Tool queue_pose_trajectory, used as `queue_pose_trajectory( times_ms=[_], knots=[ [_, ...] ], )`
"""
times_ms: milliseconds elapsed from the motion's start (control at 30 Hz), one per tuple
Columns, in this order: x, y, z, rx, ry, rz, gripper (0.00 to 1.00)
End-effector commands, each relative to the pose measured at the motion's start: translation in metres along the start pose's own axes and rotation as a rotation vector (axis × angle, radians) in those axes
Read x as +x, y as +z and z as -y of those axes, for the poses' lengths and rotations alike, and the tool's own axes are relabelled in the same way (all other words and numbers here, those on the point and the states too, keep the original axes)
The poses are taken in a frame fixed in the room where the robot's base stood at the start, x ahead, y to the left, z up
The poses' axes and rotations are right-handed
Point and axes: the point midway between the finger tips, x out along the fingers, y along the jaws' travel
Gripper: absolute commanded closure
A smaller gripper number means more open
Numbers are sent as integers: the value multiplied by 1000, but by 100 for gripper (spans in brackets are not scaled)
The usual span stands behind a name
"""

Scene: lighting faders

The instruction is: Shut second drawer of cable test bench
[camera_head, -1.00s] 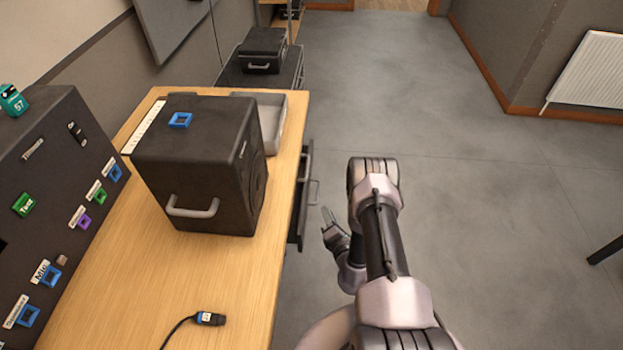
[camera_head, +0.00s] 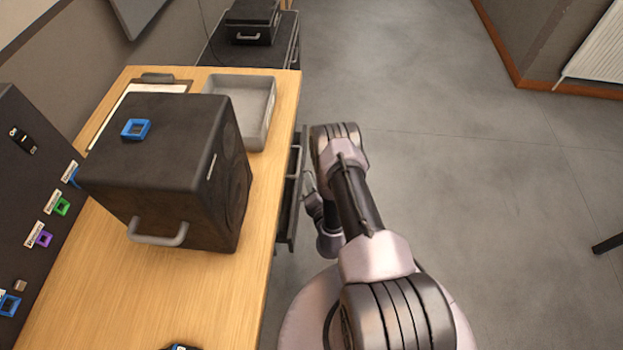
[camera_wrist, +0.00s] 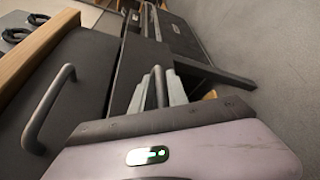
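The cable test bench (camera_head: 190,290) has a wooden top, with dark drawers on its right side. In the head view, a dark drawer (camera_head: 290,205) sticks out past the bench edge. In the wrist view, an upper drawer front with a bar handle (camera_wrist: 48,105) lies under the top, and the second drawer's front (camera_wrist: 138,66) is beside it. My gripper (camera_wrist: 157,90) is at the second drawer, its pale fingers on either side of a dark bar, seemingly its handle. Whether they press on it I cannot tell. In the head view, my gripper (camera_head: 309,183) is partly hidden by my arm.
A black speaker-like box (camera_head: 165,170) and a grey tray (camera_head: 262,135) stand on the bench top. A dark panel with coloured tags (camera_head: 40,190) is at the left. Another dark case (camera_head: 252,22) is farther back.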

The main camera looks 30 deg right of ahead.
Motion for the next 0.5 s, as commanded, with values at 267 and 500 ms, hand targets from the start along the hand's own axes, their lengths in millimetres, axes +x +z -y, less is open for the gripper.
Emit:
queue_pose_trajectory(
  times_ms=[267, 500],
  knots=[
    [0, 0, 0, 0, 0, -1, 100],
    [0, 0, 0, 0, 0, -1, 100]
  ],
)
